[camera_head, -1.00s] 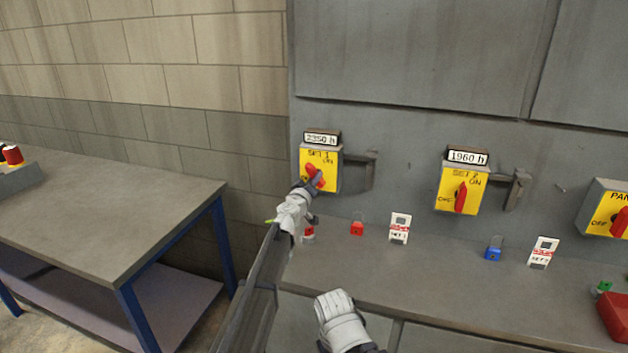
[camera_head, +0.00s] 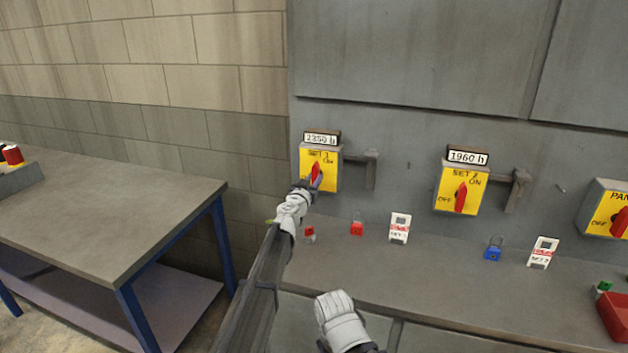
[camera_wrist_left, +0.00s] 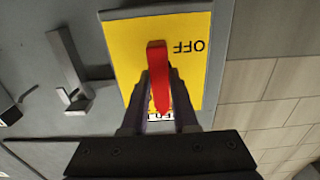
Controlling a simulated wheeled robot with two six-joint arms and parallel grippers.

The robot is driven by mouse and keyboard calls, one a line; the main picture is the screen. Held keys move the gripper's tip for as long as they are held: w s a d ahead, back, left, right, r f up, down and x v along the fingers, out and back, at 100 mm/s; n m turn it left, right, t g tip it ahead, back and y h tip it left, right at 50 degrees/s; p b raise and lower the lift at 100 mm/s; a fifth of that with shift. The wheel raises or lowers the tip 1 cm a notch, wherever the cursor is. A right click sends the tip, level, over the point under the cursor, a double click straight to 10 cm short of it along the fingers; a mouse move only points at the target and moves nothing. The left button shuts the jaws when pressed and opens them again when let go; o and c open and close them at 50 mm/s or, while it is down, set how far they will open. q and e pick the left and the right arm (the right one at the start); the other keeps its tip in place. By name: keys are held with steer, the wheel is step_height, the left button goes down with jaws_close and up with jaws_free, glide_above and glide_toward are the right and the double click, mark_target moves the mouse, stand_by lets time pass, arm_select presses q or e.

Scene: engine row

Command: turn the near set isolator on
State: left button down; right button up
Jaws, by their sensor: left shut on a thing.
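The SET 1 isolator (camera_head: 331,178) is a yellow-faced switch box at the left of the grey panel, under a 2350 h plate. Its red handle (camera_head: 316,171) stands near upright between the OFF and ON marks. My left gripper (camera_head: 315,184) is shut on this handle. In the left wrist view the red handle (camera_wrist_left: 157,62) runs between both fingers (camera_wrist_left: 160,100), and the OFF mark shows upside down; ON is hidden there.
The SET 2 isolator (camera_head: 452,200) with a red handle is to the right, then a third yellow switch box (camera_head: 604,208). On the ledge (camera_head: 440,270) lie red padlocks (camera_head: 357,228), a blue padlock (camera_head: 493,250), white tags (camera_head: 400,228) and a red bin (camera_head: 614,318). A workbench (camera_head: 110,205) stands left.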

stand_by(0.5)
arm_select(q)
steer(key=c, duration=0.7)
jaws_free()
steer(key=v, duration=0.8)
steer(key=shift+w, duration=0.1)
